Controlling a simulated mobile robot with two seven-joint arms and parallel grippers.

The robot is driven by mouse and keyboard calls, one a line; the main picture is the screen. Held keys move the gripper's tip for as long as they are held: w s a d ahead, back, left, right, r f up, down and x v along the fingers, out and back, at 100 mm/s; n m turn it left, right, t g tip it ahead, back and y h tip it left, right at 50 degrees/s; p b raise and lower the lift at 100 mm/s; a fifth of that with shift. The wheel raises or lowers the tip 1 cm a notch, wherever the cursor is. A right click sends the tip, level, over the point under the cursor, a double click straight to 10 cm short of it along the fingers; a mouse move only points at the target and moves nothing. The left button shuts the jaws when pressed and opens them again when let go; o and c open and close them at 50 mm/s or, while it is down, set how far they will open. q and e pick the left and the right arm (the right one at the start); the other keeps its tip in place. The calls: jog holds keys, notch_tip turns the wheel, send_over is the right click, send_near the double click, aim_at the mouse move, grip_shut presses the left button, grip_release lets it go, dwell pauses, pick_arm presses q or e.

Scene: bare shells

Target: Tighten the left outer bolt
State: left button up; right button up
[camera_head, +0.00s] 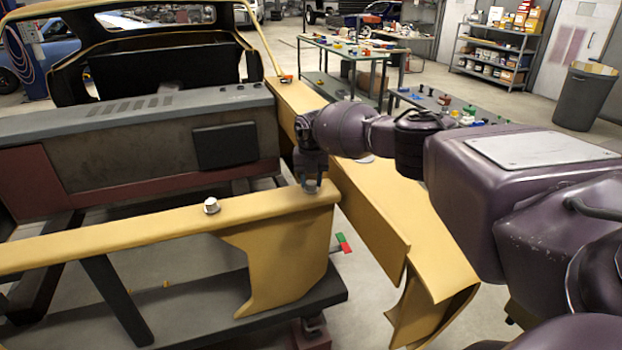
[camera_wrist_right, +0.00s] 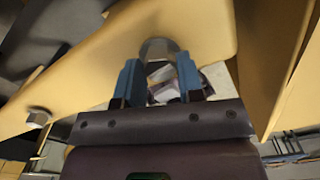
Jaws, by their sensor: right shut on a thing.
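A yellow beam (camera_head: 110,231) crosses the front of the bare car shell. The outer bolt (camera_wrist_right: 158,46) is a grey metal head at the beam's right end. My right gripper (camera_head: 311,184) reaches down over it from the right, and its blue fingers (camera_wrist_right: 159,72) are shut on the bolt head. In the head view the fingers and wrist hide part of the bolt. A second silver bolt (camera_head: 211,205) stands upright on the beam further left, and it also shows in the wrist view (camera_wrist_right: 39,118). My left gripper is not in view.
A yellow fender panel (camera_head: 385,215) lies close below my right arm. A grey crossmember (camera_head: 150,107) runs behind the beam. Tables with small parts (camera_head: 350,46), a shelf (camera_head: 495,55) and a bin (camera_head: 585,97) stand further back.

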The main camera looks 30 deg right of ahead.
aim_at(311, 182)
jog(key=shift+w+r+m+p, duration=0.15)
jog(key=shift+r+m+p, duration=0.15)
jog(key=shift+m, duration=0.4)
dwell(3.2)
jog(key=o, duration=0.9)
jog(key=shift+c, duration=0.2)
jog(key=shift+o, duration=0.4)
jog(key=shift+f, duration=0.2)
notch_tip(311, 182, up, 11)
jog(key=shift+b, duration=0.45)
jog(key=shift+f, duration=0.1)
